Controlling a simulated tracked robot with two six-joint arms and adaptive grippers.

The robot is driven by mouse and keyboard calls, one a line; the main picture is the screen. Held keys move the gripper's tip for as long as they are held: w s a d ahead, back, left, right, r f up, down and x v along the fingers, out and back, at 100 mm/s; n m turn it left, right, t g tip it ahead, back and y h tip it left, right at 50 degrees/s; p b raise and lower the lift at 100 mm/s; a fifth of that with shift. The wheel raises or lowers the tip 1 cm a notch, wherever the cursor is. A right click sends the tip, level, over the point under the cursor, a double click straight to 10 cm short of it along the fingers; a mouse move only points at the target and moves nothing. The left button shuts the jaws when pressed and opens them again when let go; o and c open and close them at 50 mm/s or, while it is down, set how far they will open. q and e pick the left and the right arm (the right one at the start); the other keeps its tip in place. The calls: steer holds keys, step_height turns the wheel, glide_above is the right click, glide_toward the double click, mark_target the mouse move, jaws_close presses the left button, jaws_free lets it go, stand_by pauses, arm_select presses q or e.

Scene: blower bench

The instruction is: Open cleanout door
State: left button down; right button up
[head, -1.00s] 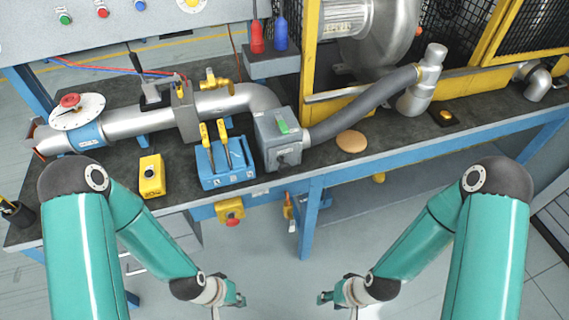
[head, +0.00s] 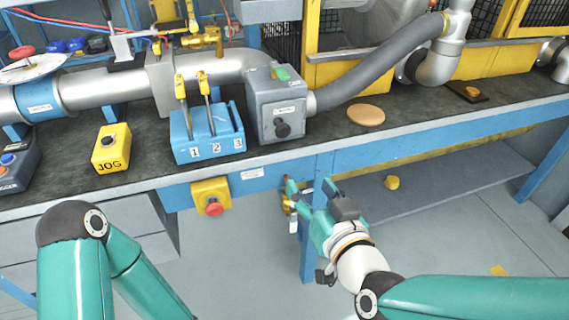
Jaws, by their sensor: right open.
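A grey box (head: 261,95) sits in the duct line on the bench, between the metal pipe and the grey hose. Its front door (head: 282,112) carries a small label and a dark round knob (head: 283,130), and looks shut. My right gripper (head: 308,186) is open and empty, with its two fingers pointing up. In the picture it is below the box, in front of the bench's front edge and leg. It is apart from the knob. My left gripper is out of view; only part of the left arm shows at lower left.
A blue block (head: 207,150) with yellow-handled tools and a yellow JOG box (head: 111,150) stand left of the grey box. A tan disc (head: 366,115) lies to its right. A red emergency button (head: 213,207) sticks out below the bench edge.

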step_height(320, 180, up, 3)
steer(key=s+t+b, duration=0.2)
steer(key=p, duration=0.7)
glide_toward(285, 133)
steer(key=x, duration=1.1)
steer(key=shift+w, duration=0.15)
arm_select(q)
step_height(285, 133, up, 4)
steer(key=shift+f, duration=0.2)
